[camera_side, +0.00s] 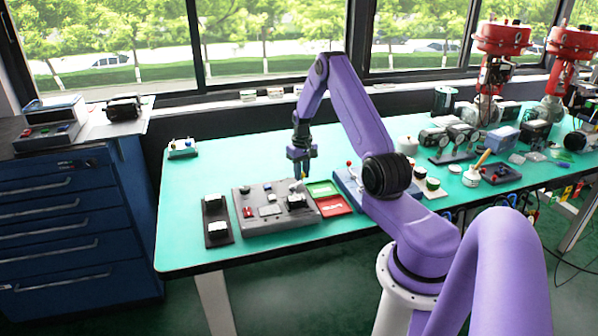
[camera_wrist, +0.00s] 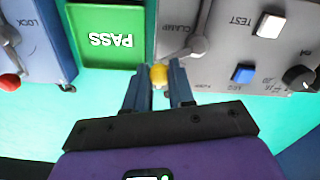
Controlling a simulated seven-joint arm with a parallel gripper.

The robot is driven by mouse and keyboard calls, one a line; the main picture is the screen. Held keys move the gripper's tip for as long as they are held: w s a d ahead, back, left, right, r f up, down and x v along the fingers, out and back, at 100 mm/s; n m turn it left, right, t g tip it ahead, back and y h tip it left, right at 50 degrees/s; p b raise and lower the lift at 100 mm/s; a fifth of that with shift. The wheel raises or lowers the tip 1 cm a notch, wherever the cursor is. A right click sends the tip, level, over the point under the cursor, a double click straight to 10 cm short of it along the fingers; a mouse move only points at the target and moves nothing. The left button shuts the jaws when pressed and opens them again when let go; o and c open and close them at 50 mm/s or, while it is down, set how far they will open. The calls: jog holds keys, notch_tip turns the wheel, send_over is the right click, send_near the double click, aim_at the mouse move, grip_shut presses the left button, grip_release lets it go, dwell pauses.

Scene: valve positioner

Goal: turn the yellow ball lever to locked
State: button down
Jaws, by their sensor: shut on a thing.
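The yellow ball (camera_wrist: 158,75) of the lever sits between the two fingertips of my gripper (camera_wrist: 158,88) in the wrist view. The jaws are shut on it. The lever's pale grey hub (camera_wrist: 198,46) is on the grey panel (camera_wrist: 222,68), beside an upside-down CLAMP label; the fingers partly hide the lever near the ball. In the side view my gripper (camera_side: 303,172) points down over the right back part of the grey control box (camera_side: 265,225). The ball is too small there to make out clearly. I cannot read a locked mark beside this lever.
A green PASS tray (camera_wrist: 105,58) lies left of the ball in the wrist view, with a red tray (camera_side: 334,206) near it in the side view. A blue LOCK fixture has a red ball lever (camera_wrist: 10,82). A blue button (camera_wrist: 243,74) and black knob (camera_wrist: 299,78) stand right.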

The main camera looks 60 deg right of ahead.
aim_at(304, 174)
jog(key=shift+s+a+m, duration=0.15)
jog(key=shift+s+m, duration=0.25)
jog(key=shift+m, duration=0.6)
jog(key=c, duration=1)
grip_release()
jog(key=shift+o, duration=0.2)
notch_tip(304, 174, up, 18)
jog(key=shift+f, duration=0.25)
